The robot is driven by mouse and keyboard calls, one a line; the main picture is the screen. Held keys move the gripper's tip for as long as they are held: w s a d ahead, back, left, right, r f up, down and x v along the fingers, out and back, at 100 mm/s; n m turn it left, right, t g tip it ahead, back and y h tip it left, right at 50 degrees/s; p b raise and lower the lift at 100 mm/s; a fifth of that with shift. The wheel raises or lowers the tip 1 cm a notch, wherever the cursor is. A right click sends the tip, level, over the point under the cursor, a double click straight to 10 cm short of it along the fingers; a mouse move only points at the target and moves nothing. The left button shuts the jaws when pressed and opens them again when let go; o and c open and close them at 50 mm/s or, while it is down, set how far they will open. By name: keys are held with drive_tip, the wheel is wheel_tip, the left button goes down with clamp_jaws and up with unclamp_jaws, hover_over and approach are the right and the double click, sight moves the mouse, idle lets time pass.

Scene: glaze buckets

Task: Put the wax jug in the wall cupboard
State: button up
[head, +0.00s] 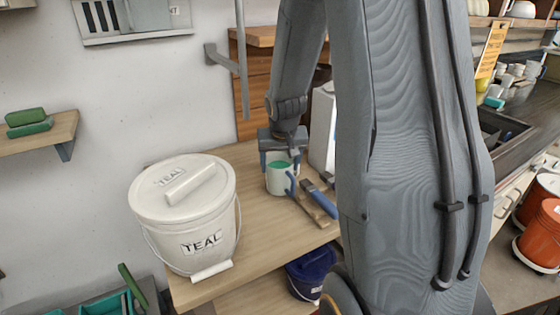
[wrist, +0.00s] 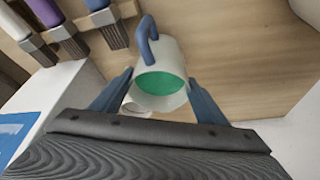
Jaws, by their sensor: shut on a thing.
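The wax jug (head: 281,180) is a white mug-like jug with green wax inside and a blue handle on its right. It is at the wooden bench top, in front of a white box. My gripper (head: 280,164) points down and is shut on the jug, one finger on each side. In the wrist view the jug (wrist: 158,55) sits between the fingers of my gripper (wrist: 160,80), its handle pointing away. I cannot tell if its base touches the bench. I cannot make out a wall cupboard for certain.
A large lidded TEAL bucket (head: 186,222) stands left of the jug. Brushes (head: 318,203) lie close on its right, and the white box (head: 322,128) stands behind. A grey unit (head: 133,20) hangs on the wall, upper left. A dark blue bucket (head: 310,272) is below the bench top.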

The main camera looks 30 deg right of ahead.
drive_tip(key=shift+f, duration=0.1)
drive_tip(key=o, duration=1.9)
drive_tip(key=shift+o, duration=0.2)
